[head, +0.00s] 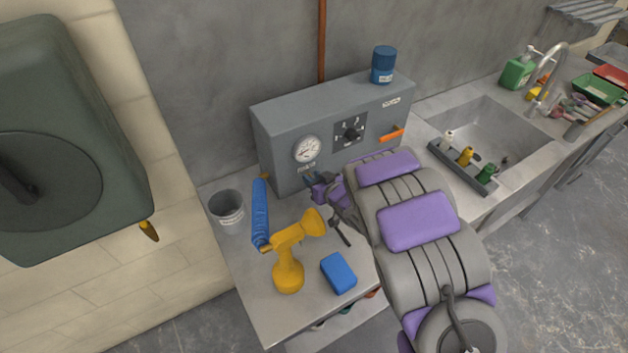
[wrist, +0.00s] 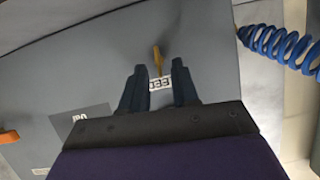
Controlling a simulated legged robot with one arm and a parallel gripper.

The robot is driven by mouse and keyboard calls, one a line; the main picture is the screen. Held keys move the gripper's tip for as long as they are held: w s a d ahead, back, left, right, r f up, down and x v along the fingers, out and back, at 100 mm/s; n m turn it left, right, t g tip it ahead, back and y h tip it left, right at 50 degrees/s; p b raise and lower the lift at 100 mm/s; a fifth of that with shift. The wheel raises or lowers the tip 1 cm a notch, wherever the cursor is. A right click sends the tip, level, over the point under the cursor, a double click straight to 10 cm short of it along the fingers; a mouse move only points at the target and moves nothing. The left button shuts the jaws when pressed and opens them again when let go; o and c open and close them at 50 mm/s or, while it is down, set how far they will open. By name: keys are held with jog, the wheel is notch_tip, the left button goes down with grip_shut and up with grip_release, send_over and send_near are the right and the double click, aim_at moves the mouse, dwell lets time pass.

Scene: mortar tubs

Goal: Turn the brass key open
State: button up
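The brass key (wrist: 157,57) shows in the wrist view as a narrow upright yellow piece on the grey control box (wrist: 215,75), beside a small white lettered label (wrist: 160,83). My gripper (wrist: 158,70) is open. Its two dark fingers stand on either side of the label, and the key shows between and just past the fingertips. I cannot tell whether they touch it. In the head view my gripper (head: 312,183) is at the lower front of the control box (head: 278,120), below the gauge (head: 307,148). I cannot make out the key there.
A yellow spray bottle (head: 288,270), blue sponge (head: 339,273), grey cup (head: 227,212) and blue coiled hose (head: 260,215) are close by on the counter. A sink (head: 490,135) lies right.

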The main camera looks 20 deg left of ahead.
grip_shut()
dwell(0.3)
dwell(0.3)
jog(key=shift+a+n+t+b, duration=0.1)
jog(key=shift+n+t+b, duration=0.2)
jog(key=shift+n+b, duration=0.1)
grip_release()
